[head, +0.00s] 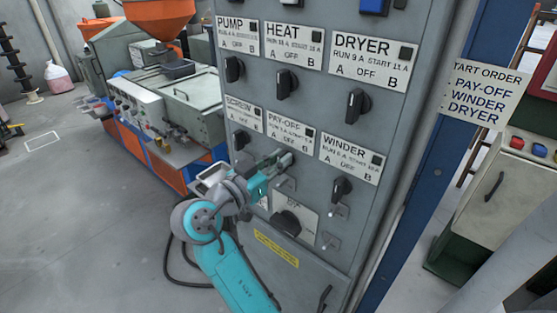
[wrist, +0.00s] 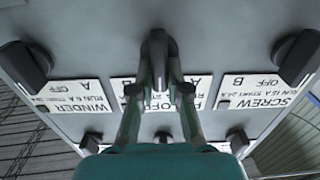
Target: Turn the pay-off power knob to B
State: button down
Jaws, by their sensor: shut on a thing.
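The pay-off plate (head: 290,132) is on the grey cabinet front in the head view, between the screw and winder plates, with A, OFF and B marks. Its black knob is hidden behind my gripper (head: 284,162) there. In the wrist view, where the labels are upside down, the pay-off knob (wrist: 158,44) stands between the fingertips of my gripper (wrist: 160,68). My gripper is shut on this knob. The knob's handle is in line with the middle of the plate, roughly at OFF. The fingers partly cover the plate's lettering.
The screw knob (head: 241,140) and winder knob (head: 341,189) flank my gripper. Pump (head: 234,69), heat (head: 286,83) and dryer (head: 357,105) knobs sit above. A large black switch (head: 286,223) is below. A start-order sign (head: 483,95) hangs right. Open floor lies left.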

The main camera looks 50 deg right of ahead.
jog(key=shift+m, duration=0.3)
jog(key=shift+s+f+m, duration=0.1)
jog(key=shift+s+m, duration=0.05)
jog(key=shift+m, duration=1.25)
jog(key=shift+s+f+m, duration=0.1)
jog(key=shift+s+m, duration=0.05)
jog(key=shift+m, duration=1.25)
jog(key=shift+s+f+m, duration=0.1)
jog(key=shift+s+m, duration=0.05)
jog(key=shift+m, duration=1.25)
jog(key=c, duration=1.1)
grip_release()
jog(key=shift+c, duration=0.2)
